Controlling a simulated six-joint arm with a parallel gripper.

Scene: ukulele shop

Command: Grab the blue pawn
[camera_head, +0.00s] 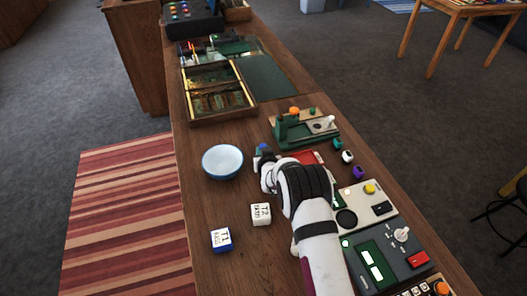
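A small blue thing (263,147), perhaps the blue pawn, shows right at the far side of my gripper (264,160), to the right of the bowl. Its lower part is hidden behind my gripper, so its full shape is not clear. My white and black arm reaches in from the bottom of the view, and my gripper is low over the wooden counter (200,195). The fingers are small and dark here. I cannot tell whether they are open or shut, or whether they touch the blue thing.
A light blue bowl (222,161) stands left of my gripper. Two labelled cubes, one white (261,214) and one blue-sided (221,239), sit nearer. A green device (305,130) stands behind, small coloured pieces (347,156) at right. Control panels (385,255) line the right edge.

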